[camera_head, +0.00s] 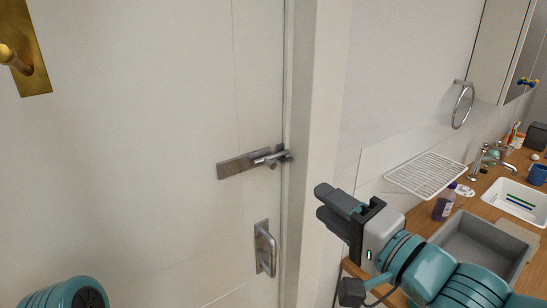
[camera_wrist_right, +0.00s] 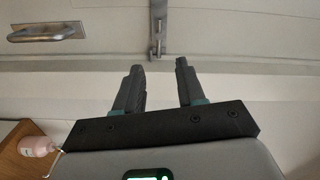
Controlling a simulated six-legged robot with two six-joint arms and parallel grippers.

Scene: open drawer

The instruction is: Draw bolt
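A metal door bolt (camera_head: 245,163) is mounted on a white door (camera_head: 140,140), close to the door's right edge. Its small knob (camera_head: 270,160) sticks out near the right end, by the frame. The bolt (camera_wrist_right: 158,25) also shows at the top of the right wrist view, straight ahead of the fingers. My right gripper (camera_head: 325,203) is open and empty, to the right of and below the bolt, apart from it. In the right wrist view its two fingers (camera_wrist_right: 158,66) are spread with a gap between them. My left gripper is out of view; only part of my left arm shows at bottom left.
A metal pull handle (camera_head: 265,248) sits on the door below the bolt; a brass handle plate (camera_head: 22,50) is at upper left. The white door frame (camera_head: 308,150) stands beside the bolt. At right, a wooden counter (camera_head: 480,187) holds a grey bin (camera_head: 465,237), a bottle (camera_head: 444,203) and a sink.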

